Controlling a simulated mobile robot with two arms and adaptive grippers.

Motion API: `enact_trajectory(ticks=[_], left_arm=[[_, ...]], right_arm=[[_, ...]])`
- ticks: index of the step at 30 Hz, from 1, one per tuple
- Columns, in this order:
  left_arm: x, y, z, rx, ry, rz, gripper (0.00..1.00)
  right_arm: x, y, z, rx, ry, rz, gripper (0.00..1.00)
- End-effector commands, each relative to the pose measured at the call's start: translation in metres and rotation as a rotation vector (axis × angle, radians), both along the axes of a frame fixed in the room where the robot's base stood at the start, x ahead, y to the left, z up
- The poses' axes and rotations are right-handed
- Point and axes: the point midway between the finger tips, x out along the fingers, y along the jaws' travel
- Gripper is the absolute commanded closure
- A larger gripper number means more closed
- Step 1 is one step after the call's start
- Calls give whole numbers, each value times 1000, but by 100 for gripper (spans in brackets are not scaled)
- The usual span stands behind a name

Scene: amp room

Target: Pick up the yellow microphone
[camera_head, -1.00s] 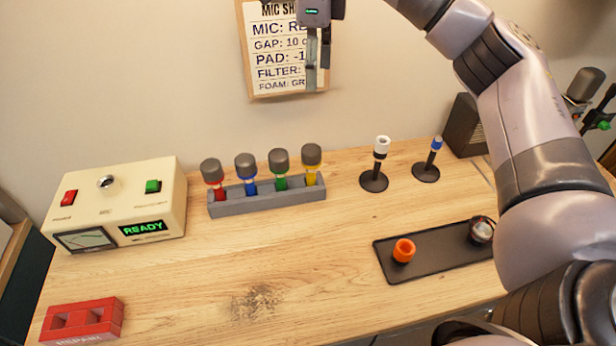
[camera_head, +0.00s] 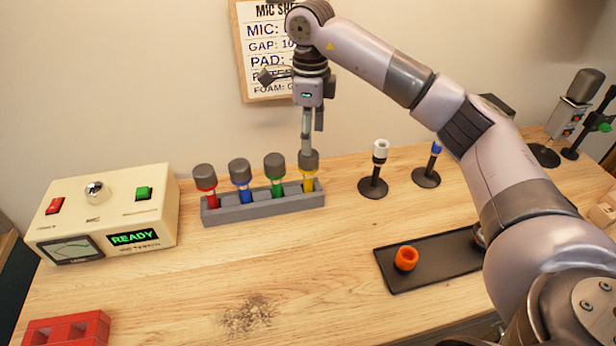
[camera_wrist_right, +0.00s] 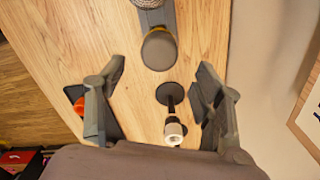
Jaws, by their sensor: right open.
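The yellow microphone (camera_head: 309,184), with a grey head, stands upright at the right end of a grey rack (camera_head: 262,208). In the right wrist view its round grey head (camera_wrist_right: 159,49) shows from above, with a little yellow at its edge. My right gripper (camera_head: 309,140) points down just above that microphone, and its fingertips overlap the head in the head view. In the wrist view the gripper (camera_wrist_right: 154,88) is open with nothing between its fingers, and the head lies beyond them. Whether they touch cannot be told. My left gripper is out of view.
Green (camera_head: 276,187), blue (camera_head: 243,193) and red (camera_head: 208,200) microphones fill the rack to the left. A white-topped stand (camera_head: 373,185) is close on the right. A black tray (camera_head: 430,268) holds an orange ring (camera_head: 406,258).

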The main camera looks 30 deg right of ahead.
Motion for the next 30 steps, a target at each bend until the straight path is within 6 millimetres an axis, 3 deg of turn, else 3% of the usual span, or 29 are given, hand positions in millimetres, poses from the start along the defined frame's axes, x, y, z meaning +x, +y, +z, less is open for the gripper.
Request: enact_trajectory(ticks=[8,12,18,25,30], left_arm=[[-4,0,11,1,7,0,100],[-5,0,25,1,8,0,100],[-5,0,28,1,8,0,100],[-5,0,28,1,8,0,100],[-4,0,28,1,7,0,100]], right_arm=[[0,1,-21,0,3,2,38],[0,4,-41,0,5,2,38],[1,3,-64,0,1,1,38],[2,3,-66,0,0,1,38],[2,3,-66,-1,-1,1,49]])
